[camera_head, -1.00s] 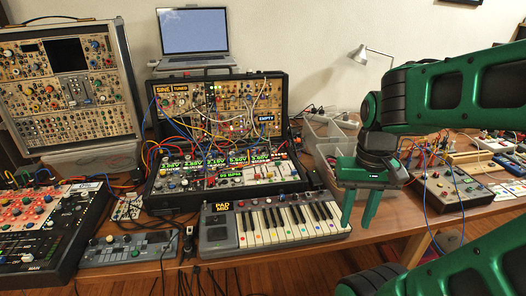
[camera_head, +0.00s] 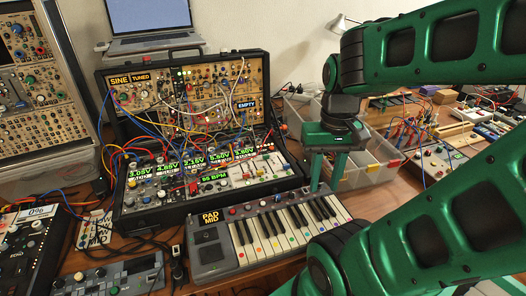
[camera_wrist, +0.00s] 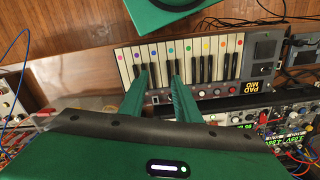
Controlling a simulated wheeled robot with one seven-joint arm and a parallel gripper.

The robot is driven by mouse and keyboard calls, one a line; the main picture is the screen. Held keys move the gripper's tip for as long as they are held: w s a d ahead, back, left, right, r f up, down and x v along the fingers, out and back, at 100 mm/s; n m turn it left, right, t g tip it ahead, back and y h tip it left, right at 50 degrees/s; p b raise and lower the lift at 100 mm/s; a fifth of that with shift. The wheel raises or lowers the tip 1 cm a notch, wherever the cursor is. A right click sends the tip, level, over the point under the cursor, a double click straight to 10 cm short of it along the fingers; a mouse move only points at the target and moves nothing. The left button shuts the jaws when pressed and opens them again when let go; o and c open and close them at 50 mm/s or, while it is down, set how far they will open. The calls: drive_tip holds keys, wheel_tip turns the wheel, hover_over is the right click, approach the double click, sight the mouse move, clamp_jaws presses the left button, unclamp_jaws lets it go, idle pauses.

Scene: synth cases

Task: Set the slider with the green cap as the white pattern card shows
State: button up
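My gripper (camera_head: 326,186) is open and empty, its two green fingers apart and pointing down near the right end of the keyboard (camera_head: 285,232). In the wrist view my gripper (camera_wrist: 160,76) has the keyboard's keys (camera_wrist: 190,55) and knob strip beyond and between its fingertips; contact cannot be told. A sloped synth panel (camera_head: 205,188) with green displays, knobs and small sliders stands behind the keyboard. I cannot make out a green-capped slider there.
A synth case (camera_head: 190,95) with loose patch cables stands behind the panel, a laptop (camera_head: 150,18) above it. Clear plastic bins (camera_head: 365,175) stand right of my gripper. A grey box with knobs (camera_head: 440,165) is farther right. Cables crowd the left side.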

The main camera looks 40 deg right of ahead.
drive_tip(key=m, duration=1.5)
hover_over(266, 155)
wheel_tip(266, 155, down, 10)
drive_tip(key=shift+w+f, duration=0.15)
